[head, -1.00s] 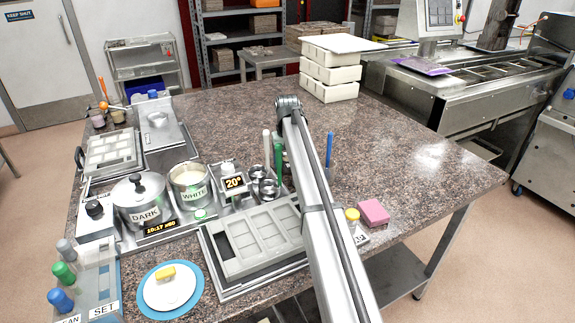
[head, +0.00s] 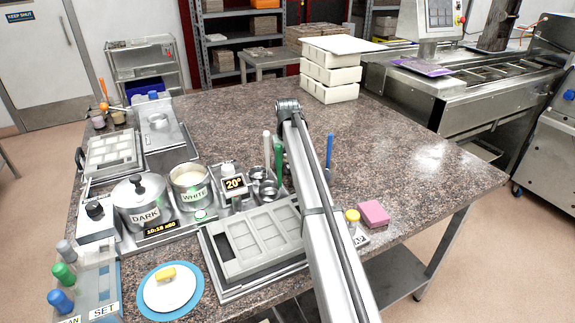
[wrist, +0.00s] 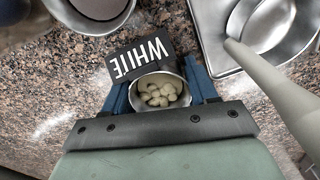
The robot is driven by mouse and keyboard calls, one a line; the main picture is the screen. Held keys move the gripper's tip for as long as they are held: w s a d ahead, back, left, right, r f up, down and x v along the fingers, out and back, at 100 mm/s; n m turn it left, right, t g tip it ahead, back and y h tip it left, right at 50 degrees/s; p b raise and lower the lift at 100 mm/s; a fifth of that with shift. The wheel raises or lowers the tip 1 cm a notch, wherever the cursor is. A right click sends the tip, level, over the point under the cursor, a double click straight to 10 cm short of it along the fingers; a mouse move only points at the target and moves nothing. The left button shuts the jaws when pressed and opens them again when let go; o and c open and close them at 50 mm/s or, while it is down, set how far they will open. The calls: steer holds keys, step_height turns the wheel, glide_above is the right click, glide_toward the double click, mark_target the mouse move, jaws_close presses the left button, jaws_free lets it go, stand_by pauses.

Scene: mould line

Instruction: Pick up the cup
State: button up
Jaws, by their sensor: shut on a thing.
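A small metal cup (wrist: 182,72) holds several pale buttons and stands within the jaws in the wrist view. A dark label with the word WHITE (wrist: 140,56) sits at its far side. My gripper (wrist: 160,88) has one blue finger on each side of the cup and is shut on it. I cannot tell whether the cup touches the counter below. In the head view my arm hides the gripper and the held cup.
In the wrist view a metal tray (wrist: 218,52) and a pale handle (wrist: 280,90) lie close on the right. In the head view a grey mould (head: 262,238), the DARK pot (head: 140,200) and the WHITE pot (head: 190,185) stand left of my arm. The far granite counter (head: 400,150) is mostly clear.

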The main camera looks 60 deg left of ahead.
step_height(320, 180, up, 15)
stand_by(0.9)
steer(key=shift+r, duration=0.15)
steer(key=shift+r, duration=2.5)
steer(key=shift+s+d, duration=0.55)
steer(key=shift+s, duration=14.7)
step_height(320, 180, down, 8)
steer(key=shift+f, duration=0.2)
steer(key=shift+t, duration=0.3)
